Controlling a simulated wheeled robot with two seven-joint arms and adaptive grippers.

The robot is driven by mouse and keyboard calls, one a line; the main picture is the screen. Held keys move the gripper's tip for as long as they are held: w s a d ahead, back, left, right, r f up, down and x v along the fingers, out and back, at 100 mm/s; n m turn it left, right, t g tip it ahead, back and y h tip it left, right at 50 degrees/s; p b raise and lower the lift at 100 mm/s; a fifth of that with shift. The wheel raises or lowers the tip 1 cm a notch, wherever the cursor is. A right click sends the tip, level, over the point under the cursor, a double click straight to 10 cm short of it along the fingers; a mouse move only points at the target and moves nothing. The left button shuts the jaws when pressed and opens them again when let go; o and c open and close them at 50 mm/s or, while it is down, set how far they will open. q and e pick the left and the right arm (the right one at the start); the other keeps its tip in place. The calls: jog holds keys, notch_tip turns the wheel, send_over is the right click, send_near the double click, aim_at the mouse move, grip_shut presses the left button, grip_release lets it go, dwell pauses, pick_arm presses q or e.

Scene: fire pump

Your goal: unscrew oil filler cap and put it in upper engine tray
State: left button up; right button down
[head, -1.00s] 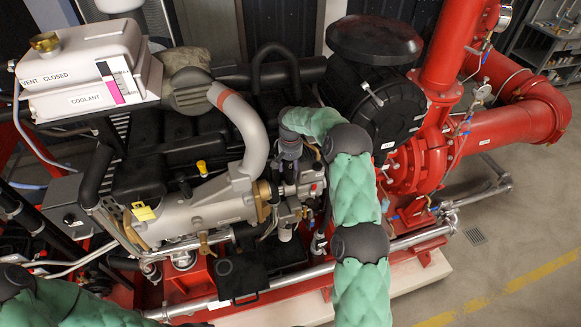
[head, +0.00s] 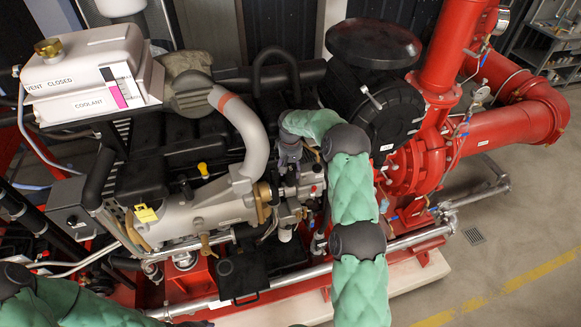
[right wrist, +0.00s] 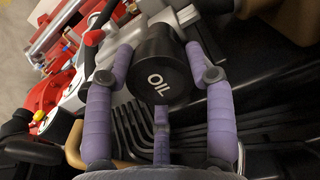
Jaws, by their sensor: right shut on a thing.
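The oil filler cap (right wrist: 157,72) is a black round cap with white "OIL" lettering, seen close in the right wrist view. My right gripper (right wrist: 158,62) has its purple fingers on both sides of the cap and is shut on it. In the head view my right gripper (head: 289,156) is over the middle of the engine, and the cap is hidden there. I cannot tell whether the cap is still seated. I cannot clearly pick out the upper engine tray. My left arm shows at the bottom left, its gripper out of view.
A white coolant tank (head: 85,70) stands at upper left. A grey curved pipe (head: 245,130) rises just left of my right gripper. A black box (head: 243,272) sits at the engine's front. Red pump pipes (head: 510,125) are at right. The floor at lower right is open.

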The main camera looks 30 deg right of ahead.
aim_at(290, 168)
jog(key=shift+f+n, duration=0.15)
jog(key=shift+n, duration=0.15)
jog(key=shift+r, duration=0.2)
jog(key=shift+r+p, duration=0.95)
jog(key=shift+r, duration=1.45)
jog(key=s+a+r+b, duration=0.1)
jog(key=s+r, duration=0.1)
jog(key=s, duration=0.4)
jog(key=shift+s+a, duration=0.3)
jog(key=shift+s, duration=0.1)
jog(key=shift+f, duration=0.1)
